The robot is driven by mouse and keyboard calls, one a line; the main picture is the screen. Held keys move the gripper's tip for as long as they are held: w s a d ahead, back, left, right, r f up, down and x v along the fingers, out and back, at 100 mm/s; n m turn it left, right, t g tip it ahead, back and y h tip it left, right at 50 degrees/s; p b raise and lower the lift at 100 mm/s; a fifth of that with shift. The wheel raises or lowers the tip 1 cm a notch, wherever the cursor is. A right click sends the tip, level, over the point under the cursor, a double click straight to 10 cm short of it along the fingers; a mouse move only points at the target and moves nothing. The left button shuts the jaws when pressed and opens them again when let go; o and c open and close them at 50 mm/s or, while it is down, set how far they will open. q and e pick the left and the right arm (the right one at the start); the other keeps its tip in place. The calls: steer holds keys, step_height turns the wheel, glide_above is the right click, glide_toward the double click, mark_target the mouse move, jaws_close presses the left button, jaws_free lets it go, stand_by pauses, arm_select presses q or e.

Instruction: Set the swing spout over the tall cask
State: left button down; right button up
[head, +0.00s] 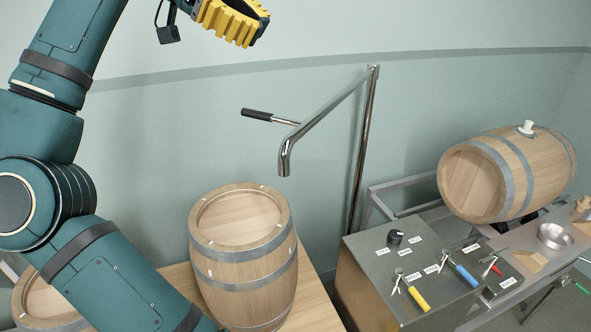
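The swing spout (325,112) is a chrome pipe on an upright post (363,150) by the wall. Its black-gripped handle (258,114) points left. Its down-turned tip (285,165) hangs higher than the tall cask (243,262), just right of the cask's back rim in the picture; I cannot tell if it is over the opening. The cask is wooden with grey hoops and stands upright. My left gripper (228,20) is cut off at the top edge, with a yellow ribbed part and a black piece showing, apart from the handle. Its fingers are unclear. My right gripper is out of view.
A second cask (40,302) shows at lower left, partly behind my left arm. Both are by a wooden surface (312,292). A barrel (507,172) lies on its side at right. A steel bench (375,290) holds a black knob (394,237) and several coloured-handled valves (415,297).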

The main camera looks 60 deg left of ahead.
arm_select(q)
steer(key=w+d+f+m+g+y+p, duration=0.1)
steer(key=w+d+f+g+y+p, duration=0.25)
steer(key=w+d+g+y, duration=0.35)
step_height(320, 180, down, 12)
steer(key=d+m+g+y+p, duration=0.1)
steer(key=d+m+g+p, duration=0.1)
steer(key=d+g, duration=0.15)
steer(key=s+a+f+b, duration=0.1)
steer(key=s+a+f, duration=0.1)
steer(key=a+f, duration=0.4)
steer(key=shift+a+f+m, duration=0.3)
steer(key=shift+a+f, duration=0.05)
steer(key=shift+f, duration=1.35)
steer(key=shift+s, duration=0.1)
steer(key=s+a+m+p, duration=0.2)
steer(key=s+a, duration=0.7)
steer(key=a, duration=0.5)
steer(key=shift+a+p, duration=0.35)
steer(key=shift+p, duration=0.2)
